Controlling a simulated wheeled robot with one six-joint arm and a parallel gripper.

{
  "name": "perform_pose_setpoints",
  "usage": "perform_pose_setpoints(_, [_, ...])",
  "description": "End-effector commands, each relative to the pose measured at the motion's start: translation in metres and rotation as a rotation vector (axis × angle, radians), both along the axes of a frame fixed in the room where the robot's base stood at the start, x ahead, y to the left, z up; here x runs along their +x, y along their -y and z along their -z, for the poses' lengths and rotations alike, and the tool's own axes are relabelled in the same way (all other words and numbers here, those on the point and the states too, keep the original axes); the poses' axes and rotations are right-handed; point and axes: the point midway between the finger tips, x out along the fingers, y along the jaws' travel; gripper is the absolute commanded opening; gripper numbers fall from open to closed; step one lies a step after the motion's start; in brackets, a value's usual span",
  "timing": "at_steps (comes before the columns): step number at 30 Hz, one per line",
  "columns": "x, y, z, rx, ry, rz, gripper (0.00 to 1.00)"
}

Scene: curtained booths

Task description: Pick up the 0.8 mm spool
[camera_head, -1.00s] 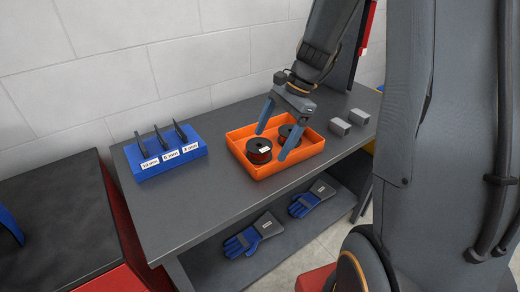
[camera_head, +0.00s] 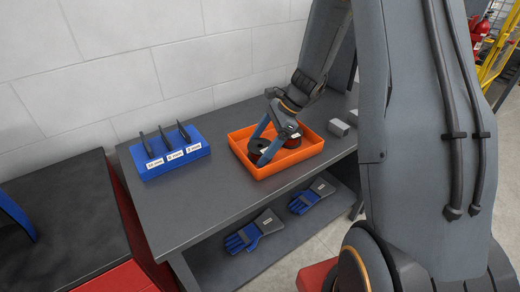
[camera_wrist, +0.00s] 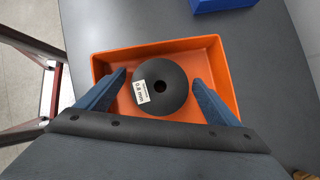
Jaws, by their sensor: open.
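The spool labelled 0.8 mm (camera_wrist: 172,75) is dark with a centre hole and a white label, and lies flat in the orange tray (camera_wrist: 112,62). It also shows in the head view (camera_head: 254,145), in the left part of the tray (camera_head: 290,161), partly covered by a finger. My gripper (camera_wrist: 160,77) is open, with one blue finger on each side of this spool. In the head view my gripper (camera_head: 258,151) reaches down into the tray.
Grey blocks (camera_head: 339,128) stand to the tray's right. Blue gloves (camera_head: 243,240) lie on the shelf below. The bench between rack and tray is clear.

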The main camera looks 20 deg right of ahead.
Motion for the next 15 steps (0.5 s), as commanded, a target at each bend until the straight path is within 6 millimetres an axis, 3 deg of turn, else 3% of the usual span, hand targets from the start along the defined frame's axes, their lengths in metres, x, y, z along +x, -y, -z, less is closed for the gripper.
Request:
perform_pose_setpoints(7, [0.0002, -0.0005, 0.0011, 0.000, 0.001, 0.000, 0.84])
perform_pose_setpoints(15, [0.0002, -0.0004, 0.0009, 0.000, 0.001, -0.001, 0.39])
